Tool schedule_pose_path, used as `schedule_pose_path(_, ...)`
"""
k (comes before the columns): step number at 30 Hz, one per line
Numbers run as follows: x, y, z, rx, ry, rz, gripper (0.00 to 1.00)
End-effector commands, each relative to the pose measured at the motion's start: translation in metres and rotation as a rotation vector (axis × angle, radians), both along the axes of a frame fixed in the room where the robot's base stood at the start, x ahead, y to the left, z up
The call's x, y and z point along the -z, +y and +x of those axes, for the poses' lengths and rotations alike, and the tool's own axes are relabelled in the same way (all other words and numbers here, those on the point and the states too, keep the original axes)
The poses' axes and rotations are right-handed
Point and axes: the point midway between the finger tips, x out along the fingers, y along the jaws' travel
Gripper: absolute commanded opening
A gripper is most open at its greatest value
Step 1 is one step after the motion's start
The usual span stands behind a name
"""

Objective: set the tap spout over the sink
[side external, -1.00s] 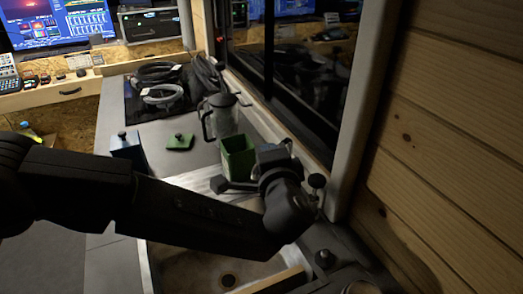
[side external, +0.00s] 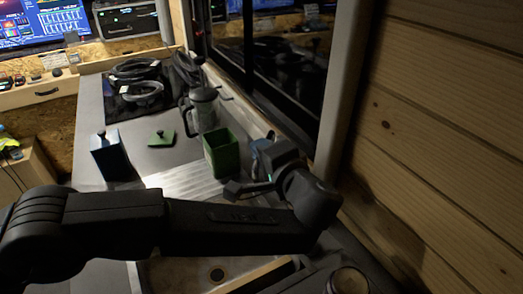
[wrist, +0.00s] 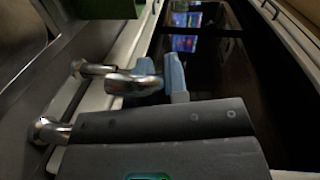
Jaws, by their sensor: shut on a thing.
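The sink basin (side external: 185,272), with a round drain, lies below my forearm in the side view, which hides part of it. My gripper (side external: 246,187) is low at the sink's back edge, near the window. In the wrist view, chrome tap parts (wrist: 132,83) stand just beyond the dark gripper body, and a bent chrome end (wrist: 48,130) sticks out at its left. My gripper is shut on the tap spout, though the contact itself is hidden. The spout cannot be made out in the side view.
A French press (side external: 203,108), a blue canister (side external: 109,160) and a green lid (side external: 162,138) stand farther back. The window and wooden wall (side external: 440,130) border the right.

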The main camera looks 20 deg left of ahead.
Motion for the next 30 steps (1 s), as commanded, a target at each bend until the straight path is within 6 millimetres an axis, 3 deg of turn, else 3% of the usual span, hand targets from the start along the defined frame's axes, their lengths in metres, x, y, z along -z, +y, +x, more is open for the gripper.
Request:
schedule_pose_path(5,-0.001,-0.001,0.002,0.008,-0.004,-0.005,0.00)
schedule_pose_path(6,-0.001,-0.001,0.002,0.008,-0.004,-0.005,0.15)
schedule_pose_path(14,-0.001,0.000,0.001,0.004,-0.003,-0.003,0.39)
schedule_pose_path(23,-0.001,-0.004,-0.003,0.004,-0.003,-0.002,0.39)
schedule_pose_path(30,-0.006,-0.030,-0.028,0.006,-0.003,-0.003,0.39)
